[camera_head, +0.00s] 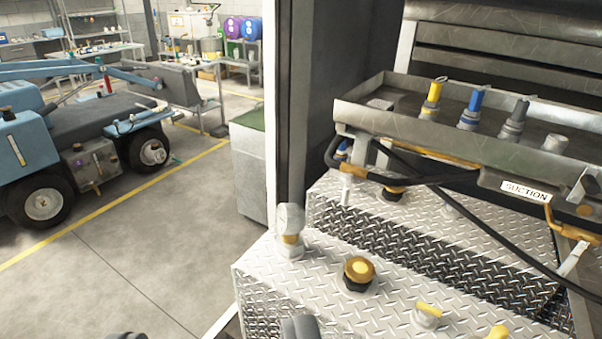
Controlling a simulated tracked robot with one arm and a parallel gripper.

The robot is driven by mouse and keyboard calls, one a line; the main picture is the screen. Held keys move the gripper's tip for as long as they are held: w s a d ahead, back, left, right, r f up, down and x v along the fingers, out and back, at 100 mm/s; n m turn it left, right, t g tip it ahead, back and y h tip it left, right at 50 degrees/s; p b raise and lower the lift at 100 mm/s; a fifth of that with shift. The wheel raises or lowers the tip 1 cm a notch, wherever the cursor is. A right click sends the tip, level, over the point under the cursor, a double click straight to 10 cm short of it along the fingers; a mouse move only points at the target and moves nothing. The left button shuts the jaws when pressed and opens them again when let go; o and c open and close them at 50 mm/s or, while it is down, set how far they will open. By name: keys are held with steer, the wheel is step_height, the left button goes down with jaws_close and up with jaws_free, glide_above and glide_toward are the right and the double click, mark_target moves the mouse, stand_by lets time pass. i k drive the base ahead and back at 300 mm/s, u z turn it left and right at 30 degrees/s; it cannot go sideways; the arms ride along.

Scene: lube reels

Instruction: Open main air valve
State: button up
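No part is labelled as the main air valve, so I cannot tell which fitting it is. Candidates on the diamond-plate deck (350,307) are a small fitting with a flat yellow handle (429,309) and another yellow handle (497,332) cut off by the bottom edge. A yellow-topped black cap (359,271) sits left of them.
A metal tray (350,112) with yellow, blue and grey nozzles overhangs the deck. A black hose (440,180) crosses below it, beside a SUCTION label (526,191). A dark upright post (298,110) stands left. A blue vehicle (60,150) is beyond open floor.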

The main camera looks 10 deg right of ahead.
mark_target(346, 191)
steer(key=z, duration=0.15)
steer(key=i, duration=1.2)
steer(key=z, duration=0.45)
